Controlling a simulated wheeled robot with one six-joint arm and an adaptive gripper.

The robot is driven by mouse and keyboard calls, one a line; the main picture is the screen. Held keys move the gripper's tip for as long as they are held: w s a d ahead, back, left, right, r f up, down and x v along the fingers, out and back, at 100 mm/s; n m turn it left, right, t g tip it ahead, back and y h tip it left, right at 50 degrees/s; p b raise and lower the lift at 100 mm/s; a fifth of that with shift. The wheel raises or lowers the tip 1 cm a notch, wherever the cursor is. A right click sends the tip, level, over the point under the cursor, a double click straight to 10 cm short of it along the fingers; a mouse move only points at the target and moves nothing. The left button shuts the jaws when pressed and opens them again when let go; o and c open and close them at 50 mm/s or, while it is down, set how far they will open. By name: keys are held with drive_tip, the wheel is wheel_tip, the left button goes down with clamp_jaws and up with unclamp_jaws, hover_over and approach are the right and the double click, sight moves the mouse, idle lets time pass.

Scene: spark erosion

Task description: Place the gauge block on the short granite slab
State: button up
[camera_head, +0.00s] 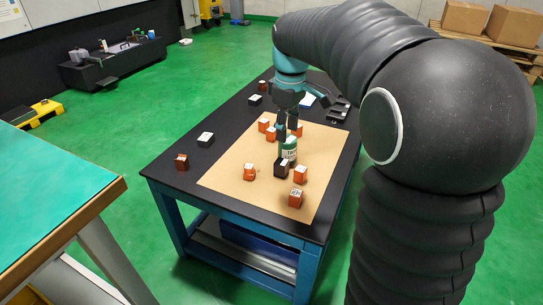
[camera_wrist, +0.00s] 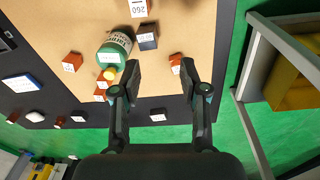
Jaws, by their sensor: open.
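My gripper (camera_head: 288,128) hangs over the tan mat on the table, fingers pointing down. In the wrist view its two fingers (camera_wrist: 159,80) are apart with nothing held between them. Several small orange and dark blocks with white labelled faces stand about. A dark block (camera_head: 281,169) is beside the green bottle (camera_head: 291,150); both also show in the wrist view, the dark block (camera_wrist: 148,37) and the bottle (camera_wrist: 112,50). An orange block (camera_wrist: 175,64) shows near the right finger. The labels are too small to tell which piece is the gauge block or the short granite slab.
Orange blocks stand on the mat (camera_head: 225,178) at the front, such as one (camera_head: 249,172) and another (camera_head: 295,198). Dark blocks (camera_head: 205,139) and an orange block (camera_head: 182,162) stand on the black tabletop at left. Dark pieces (camera_head: 340,109) lie at the back right. The mat's front left is clear.

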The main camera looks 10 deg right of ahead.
drive_tip(key=n, duration=0.2)
approach(281, 161)
drive_tip(key=shift+g, duration=0.4)
wheel_tip(281, 161, down, 12)
drive_tip(key=b, duration=0.3)
drive_tip(key=shift+w, duration=0.2)
clamp_jaws()
